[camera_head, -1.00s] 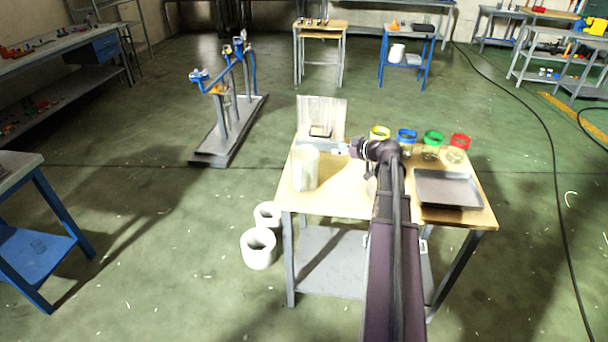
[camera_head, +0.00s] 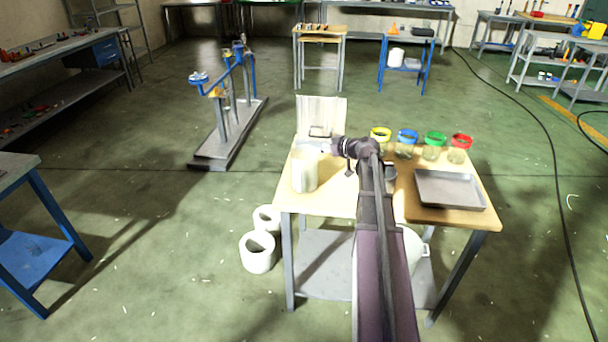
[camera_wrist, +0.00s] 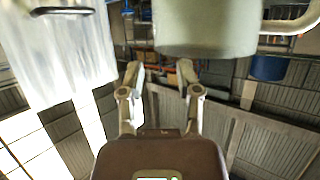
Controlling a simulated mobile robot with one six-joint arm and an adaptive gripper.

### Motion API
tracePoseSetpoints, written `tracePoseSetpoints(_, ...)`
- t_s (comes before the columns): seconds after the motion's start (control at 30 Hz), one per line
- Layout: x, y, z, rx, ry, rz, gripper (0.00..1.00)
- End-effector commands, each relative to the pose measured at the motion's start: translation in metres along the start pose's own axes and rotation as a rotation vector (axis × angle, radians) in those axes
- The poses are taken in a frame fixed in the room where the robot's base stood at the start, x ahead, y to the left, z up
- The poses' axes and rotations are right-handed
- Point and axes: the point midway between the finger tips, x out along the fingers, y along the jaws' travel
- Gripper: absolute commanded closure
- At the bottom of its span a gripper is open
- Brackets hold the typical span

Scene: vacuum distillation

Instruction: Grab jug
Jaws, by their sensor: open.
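The jug is a pale, whitish cylinder (camera_head: 304,174) standing upright at the left of the wooden table (camera_head: 330,200). In the wrist view the jug (camera_wrist: 207,30) fills the top centre, its lower part cut off or out of frame, with a handle on its right (camera_wrist: 292,22). My gripper (camera_wrist: 159,72) is open and empty, its two fingers spread just below the jug in the picture. In the head view my gripper (camera_head: 318,147) overlaps the jug's upper edge. I cannot tell whether they touch.
A translucent white box (camera_head: 321,112) stands behind the jug and shows at left in the wrist view (camera_wrist: 60,50). Jars with coloured rims (camera_head: 408,143) line the table's back right, near a grey tray (camera_head: 450,189). A white pot (camera_head: 412,248) sits on the lower shelf.

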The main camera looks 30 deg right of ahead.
Motion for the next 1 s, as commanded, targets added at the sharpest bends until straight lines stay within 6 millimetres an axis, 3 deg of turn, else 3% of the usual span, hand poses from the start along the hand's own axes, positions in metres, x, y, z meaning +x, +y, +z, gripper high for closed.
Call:
tracePoseSetpoints(0.17, 0.008, 0.0, 0.0, -0.001, 0.0, -0.001, 0.56)
tracePoseSetpoints(0.53, 0.048, -0.002, -0.001, 0.0, 0.0, -0.002, 0.56)
tracePoseSetpoints(1.0, 0.052, -0.002, -0.002, 0.0, 0.0, -0.001, 0.56)
